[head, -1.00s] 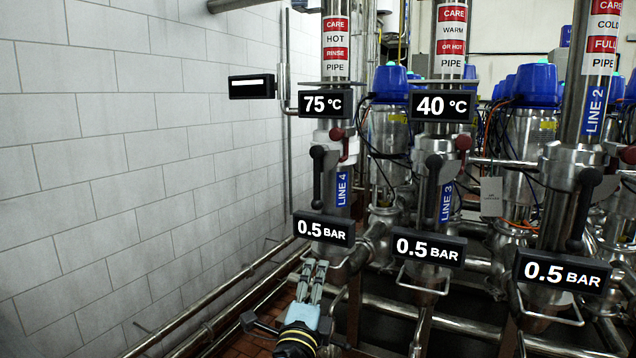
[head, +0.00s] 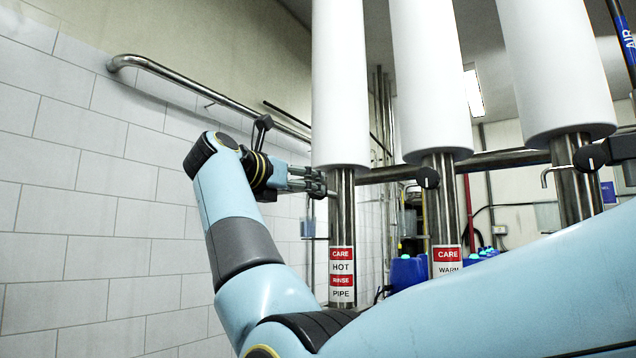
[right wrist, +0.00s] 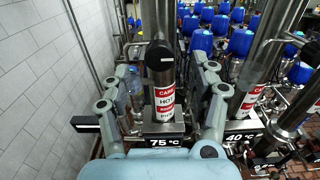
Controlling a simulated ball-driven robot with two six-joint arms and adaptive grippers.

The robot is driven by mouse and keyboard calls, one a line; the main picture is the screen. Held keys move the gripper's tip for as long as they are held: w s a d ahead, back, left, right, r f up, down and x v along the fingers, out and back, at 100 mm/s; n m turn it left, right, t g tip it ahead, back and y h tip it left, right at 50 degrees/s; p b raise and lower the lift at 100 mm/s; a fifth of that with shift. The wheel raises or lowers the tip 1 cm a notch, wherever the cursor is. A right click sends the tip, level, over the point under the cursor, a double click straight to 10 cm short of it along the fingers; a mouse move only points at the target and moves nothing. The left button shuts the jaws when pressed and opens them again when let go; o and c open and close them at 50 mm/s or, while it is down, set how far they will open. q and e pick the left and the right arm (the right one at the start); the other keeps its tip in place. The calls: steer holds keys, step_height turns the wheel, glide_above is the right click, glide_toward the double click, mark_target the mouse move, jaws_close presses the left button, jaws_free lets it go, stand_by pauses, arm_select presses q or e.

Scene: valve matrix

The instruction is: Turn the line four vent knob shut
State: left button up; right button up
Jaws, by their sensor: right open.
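The line four vent knob (right wrist: 160,56) is black and round, with a short pale mark on its face. In the right wrist view it sits on the steel pipe above the red-and-white HOT RINSE label (right wrist: 166,103). My right gripper (right wrist: 164,68) is open, one finger on each side of the knob, with visible gaps. I cannot tell how deep the knob lies between the fingers. My left gripper is not in view.
Similar black knobs sit on the line three pipe (head: 428,177) and the line two pipe (head: 590,158). A horizontal steel pipe (head: 497,161) runs behind. A tiled wall (head: 90,220) stands left. The 75 °C display (right wrist: 165,142) is below the label.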

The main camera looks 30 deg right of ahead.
steer(key=p+x, duration=0.2)
steer(key=x, duration=0.4)
steer(key=shift+w+d, duration=0.1)
steer(key=shift+d, duration=0.05)
